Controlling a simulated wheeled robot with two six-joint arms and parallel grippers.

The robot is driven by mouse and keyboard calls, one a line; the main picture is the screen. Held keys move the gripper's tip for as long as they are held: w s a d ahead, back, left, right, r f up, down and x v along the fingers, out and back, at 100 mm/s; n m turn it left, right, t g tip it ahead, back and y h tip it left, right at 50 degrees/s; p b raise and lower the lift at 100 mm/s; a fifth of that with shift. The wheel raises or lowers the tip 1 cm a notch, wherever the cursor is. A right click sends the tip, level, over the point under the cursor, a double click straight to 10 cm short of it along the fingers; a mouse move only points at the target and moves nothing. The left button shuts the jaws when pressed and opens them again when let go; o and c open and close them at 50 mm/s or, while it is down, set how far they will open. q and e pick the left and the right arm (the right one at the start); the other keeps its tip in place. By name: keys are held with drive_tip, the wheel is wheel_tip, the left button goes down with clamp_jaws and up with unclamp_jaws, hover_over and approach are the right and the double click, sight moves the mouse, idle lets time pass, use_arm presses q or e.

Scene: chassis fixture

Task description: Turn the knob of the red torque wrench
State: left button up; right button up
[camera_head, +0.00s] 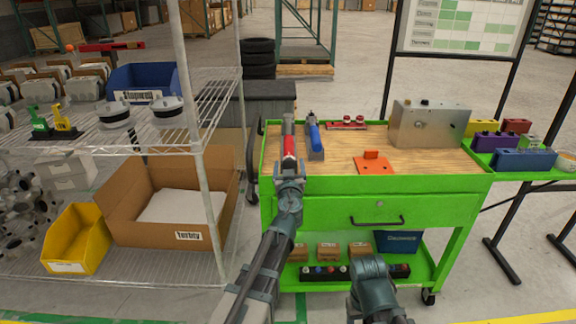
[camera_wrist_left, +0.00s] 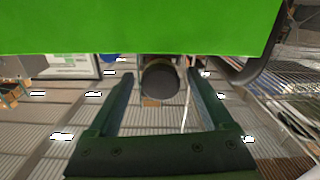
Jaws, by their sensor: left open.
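The red torque wrench (camera_head: 289,147) lies at the left front of the green cart's wooden top, pointing away from me. Its near end is hidden by my left gripper (camera_head: 290,172) in the head view. In the left wrist view, my left gripper (camera_wrist_left: 161,76) is open, with a finger on each side of a round dark end (camera_wrist_left: 160,82), which looks like the wrench's knob. I cannot tell whether the fingers touch it. My right arm shows low in the head view, but no fingers of its gripper show.
A blue tool (camera_head: 315,140) lies close to the right of the red wrench. An orange bracket (camera_head: 373,163) and a metal box (camera_head: 430,125) stand farther right on the cart (camera_head: 335,186). A wire shelf (camera_head: 150,137) stands to the left.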

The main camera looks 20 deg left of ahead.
use_arm(q)
clamp_jaws()
idle(0.4)
drive_tip(key=shift+m, duration=0.3)
drive_tip(key=m, duration=0.4)
drive_tip(key=shift+m, duration=2.5)
unclamp_jaws()
